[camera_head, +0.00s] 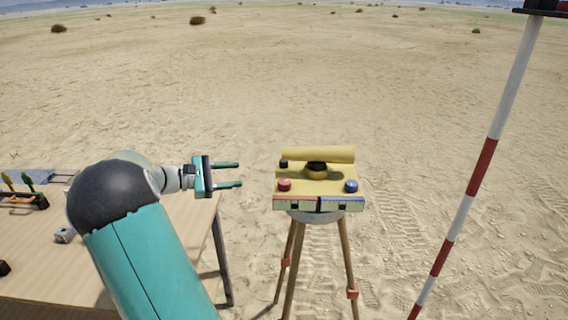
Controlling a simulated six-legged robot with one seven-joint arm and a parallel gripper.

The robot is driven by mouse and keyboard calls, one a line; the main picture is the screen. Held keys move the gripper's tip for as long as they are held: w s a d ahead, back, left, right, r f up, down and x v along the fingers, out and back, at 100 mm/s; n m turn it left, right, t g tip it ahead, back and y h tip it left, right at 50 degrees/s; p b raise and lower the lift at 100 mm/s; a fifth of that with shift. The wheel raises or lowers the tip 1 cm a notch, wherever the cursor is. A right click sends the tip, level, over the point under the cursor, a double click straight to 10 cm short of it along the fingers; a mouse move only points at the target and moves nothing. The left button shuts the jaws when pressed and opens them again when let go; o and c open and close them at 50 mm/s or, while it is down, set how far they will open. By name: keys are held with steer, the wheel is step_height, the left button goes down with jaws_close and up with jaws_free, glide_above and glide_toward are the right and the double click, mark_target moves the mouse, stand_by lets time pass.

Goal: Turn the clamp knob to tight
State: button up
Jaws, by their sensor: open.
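A yellow surveying instrument (318,178) sits on a wooden tripod (291,262) right of the table. A red knob (285,185) is at its front left, a blue knob (351,186) at its front right, and a small black knob (284,164) at its back left. The frame does not show which one is the clamp knob or how it is set. My gripper (240,175) is open and empty, its two fingers pointing right. In the picture it is left of the instrument, apart from it.
A wooden table (40,262) at the left carries a dark rack (25,200) with coloured tools and a small grey item (65,235). A red-and-white pole (470,190) leans at the right. Open sand lies behind.

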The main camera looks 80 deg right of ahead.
mark_target(283, 163)
steer(key=s+d+n, duration=0.1)
steer(key=s+d, duration=0.2)
steer(key=s, duration=0.1)
steer(key=s+d+n+g, duration=0.1)
steer(key=s+d+n, duration=0.1)
steer(key=s+d, duration=0.2)
steer(key=s+d+n+g, duration=0.1)
steer(key=s+d+n, duration=0.1)
steer(key=s+d, duration=0.1)
steer(key=shift+s+d+f, duration=0.15)
steer(key=shift+s+d, duration=0.15)
steer(key=shift+s, duration=0.5)
steer(key=shift+c, duration=0.3)
steer(key=c, duration=0.9)
